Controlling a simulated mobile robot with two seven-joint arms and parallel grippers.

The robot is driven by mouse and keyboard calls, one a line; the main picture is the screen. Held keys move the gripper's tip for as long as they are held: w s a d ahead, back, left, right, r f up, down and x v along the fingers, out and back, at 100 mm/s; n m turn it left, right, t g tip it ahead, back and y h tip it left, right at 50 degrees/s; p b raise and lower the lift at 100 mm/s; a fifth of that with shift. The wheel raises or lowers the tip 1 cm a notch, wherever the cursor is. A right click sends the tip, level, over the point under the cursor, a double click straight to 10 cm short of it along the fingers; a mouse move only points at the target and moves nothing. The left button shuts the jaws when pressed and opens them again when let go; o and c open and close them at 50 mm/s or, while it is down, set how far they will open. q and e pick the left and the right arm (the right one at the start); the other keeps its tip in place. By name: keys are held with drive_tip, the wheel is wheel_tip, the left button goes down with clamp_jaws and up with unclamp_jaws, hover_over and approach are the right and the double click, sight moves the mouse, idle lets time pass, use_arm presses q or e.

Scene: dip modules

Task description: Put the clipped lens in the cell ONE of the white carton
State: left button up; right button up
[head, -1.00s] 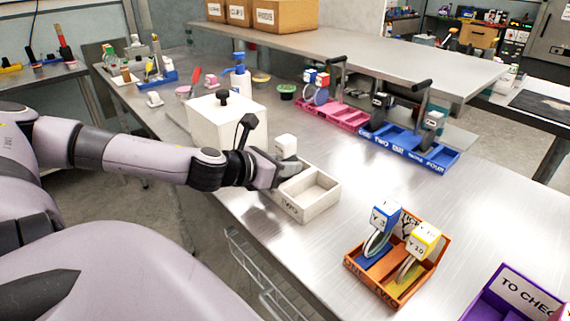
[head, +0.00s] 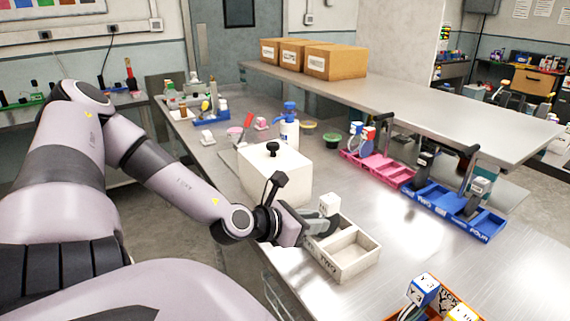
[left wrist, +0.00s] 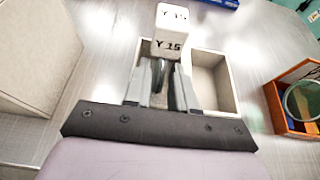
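The clipped lens has a white block marked Y 15 (head: 329,204), which also shows in the left wrist view (left wrist: 171,35). Its dark disc is seen nearly edge-on below the block, between my fingers. It stands at the far-left cell of the white carton (head: 361,266); the carton's rim also shows in the left wrist view (left wrist: 234,85). The other cell, marked TWO, is empty. My left gripper (head: 318,226) is at the lens, fingers slightly apart on both sides of it in the left wrist view (left wrist: 161,82). The gripper hides the near cell's label. My right gripper is out of view.
A white box with a black knob (head: 275,178) stands just left of the carton. Blue (head: 462,214) and pink (head: 378,170) trays lie behind at right. An orange tray (left wrist: 288,118) with lenses is at the right. Bare metal table lies between.

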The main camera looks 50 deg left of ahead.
use_arm(q)
drive_tip(key=shift+v, duration=3.8)
